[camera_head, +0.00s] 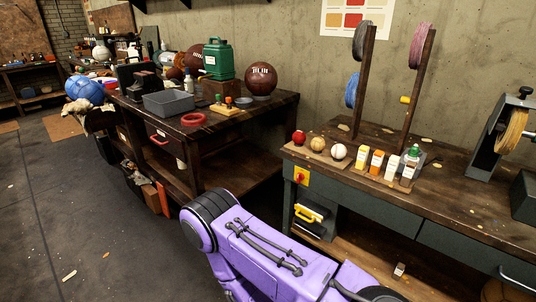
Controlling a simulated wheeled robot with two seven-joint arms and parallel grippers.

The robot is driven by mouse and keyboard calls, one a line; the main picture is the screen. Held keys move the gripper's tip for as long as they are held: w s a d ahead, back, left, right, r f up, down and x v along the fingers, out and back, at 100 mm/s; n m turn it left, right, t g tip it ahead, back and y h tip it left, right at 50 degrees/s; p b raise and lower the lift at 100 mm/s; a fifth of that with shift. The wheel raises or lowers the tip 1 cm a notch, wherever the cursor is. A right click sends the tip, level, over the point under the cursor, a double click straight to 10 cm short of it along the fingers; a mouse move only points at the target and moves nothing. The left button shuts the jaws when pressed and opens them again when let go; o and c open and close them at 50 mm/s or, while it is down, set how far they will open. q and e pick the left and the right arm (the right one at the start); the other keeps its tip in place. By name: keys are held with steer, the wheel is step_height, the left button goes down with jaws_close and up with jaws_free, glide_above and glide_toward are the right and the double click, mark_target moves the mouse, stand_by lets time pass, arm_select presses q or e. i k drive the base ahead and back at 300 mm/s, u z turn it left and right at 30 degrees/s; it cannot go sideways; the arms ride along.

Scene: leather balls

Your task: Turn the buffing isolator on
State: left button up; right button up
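A yellow switch plate with a red knob, which looks like the buffing isolator (301,176), is fixed to the front left end of the right-hand bench, just under its top. The knob is too small to tell which way it is turned. A purple arm link of mine fills the bottom middle of the head view, below and in front of the switch, without covering it. Neither of my gripper's fingertips shows, so nothing is seen touching the switch.
The right-hand bench (458,206) carries a red ball (299,137), pale balls, several small bottles and upright posts with wheels. A yellow-handled item (309,214) is below the switch. A second bench (262,112) holds balls, a grey bin and a green can (218,60). Floor at left is mostly clear.

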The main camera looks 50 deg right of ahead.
mark_target(300, 176)
steer(key=z, duration=0.25)
steer(key=i, duration=0.75)
steer(key=z, duration=1.1)
steer(key=i, duration=0.55)
steer(key=z, duration=0.7)
